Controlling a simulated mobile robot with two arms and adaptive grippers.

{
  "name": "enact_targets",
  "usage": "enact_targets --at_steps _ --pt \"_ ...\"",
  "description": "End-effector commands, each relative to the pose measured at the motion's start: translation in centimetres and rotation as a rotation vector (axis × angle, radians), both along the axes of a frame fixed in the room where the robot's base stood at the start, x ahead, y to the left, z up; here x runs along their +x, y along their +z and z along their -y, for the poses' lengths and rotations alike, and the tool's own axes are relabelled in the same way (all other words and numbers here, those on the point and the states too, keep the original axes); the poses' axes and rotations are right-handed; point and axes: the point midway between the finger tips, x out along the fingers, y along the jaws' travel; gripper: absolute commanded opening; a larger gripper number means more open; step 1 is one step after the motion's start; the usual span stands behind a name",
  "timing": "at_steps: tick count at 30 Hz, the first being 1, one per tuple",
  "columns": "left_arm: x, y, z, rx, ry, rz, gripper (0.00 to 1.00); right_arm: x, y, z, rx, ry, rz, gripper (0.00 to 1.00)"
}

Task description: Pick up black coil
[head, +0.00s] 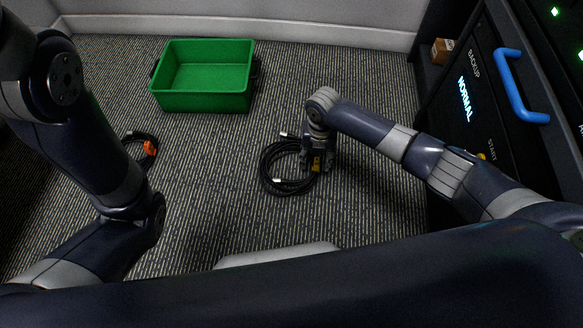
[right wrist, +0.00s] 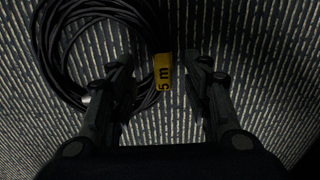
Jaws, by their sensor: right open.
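The black coil (head: 267,172) lies on the carpet in the middle of the head view, with light connector ends and a yellow tag. My right gripper (head: 318,168) is over the coil's right side, pointing down. In the right wrist view the black coil (right wrist: 46,48) fills the upper left. My right gripper (right wrist: 161,66) is open there, with the yellow "5 m" tag (right wrist: 163,72) and the coil's right strands between its fingers. I cannot tell how high the fingertips are above the carpet. My left arm shows at the left, but its gripper is out of view.
A green bin (head: 203,102) stands empty at the back, left of centre. Another dark cable with an orange tag (head: 149,147) lies at the left, partly behind my left arm. A black rack with a blue handle (head: 512,90) stands at the right. A small brown box (head: 442,50) is beside it.

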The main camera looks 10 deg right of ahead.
Motion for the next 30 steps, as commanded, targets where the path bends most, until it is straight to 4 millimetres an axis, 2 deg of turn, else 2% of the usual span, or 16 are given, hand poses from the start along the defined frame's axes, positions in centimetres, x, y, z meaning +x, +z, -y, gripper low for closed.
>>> enact_targets --at_steps 1,6,10,17,23,24,30 --pt "0.0 -1.3 0.0 0.0 0.0 0.001 0.5 0.0 -1.2 -0.1 0.0 0.0 0.0 0.45" --pt "0.0 -3.2 0.0 0.001 0.0 0.001 0.5 0.0 -3.1 -0.1 0.0 0.0 0.0 0.45" --pt "0.0 -3.8 0.0 0.001 0.0 0.001 0.5 0.0 -3.8 -0.1 0.0 0.0 0.001 0.45" --pt "0.0 -3.6 0.0 0.001 -0.001 0.001 0.5 0.0 -3.6 -0.1 0.0 0.0 0.0 0.45" --pt "0.0 -3.6 0.0 0.0 -0.001 0.001 0.5 0.0 -3.6 -0.1 0.0 0.0 0.0 0.02" --pt "0.0 -3.6 0.0 0.0 -0.001 0.001 0.5 0.0 -3.6 -0.1 0.0 0.0 0.0 0.0" --pt "0.0 -3.6 0.0 0.0 0.0 0.0 0.5 0.1 -3.6 -0.1 0.001 0.0 0.001 0.0"
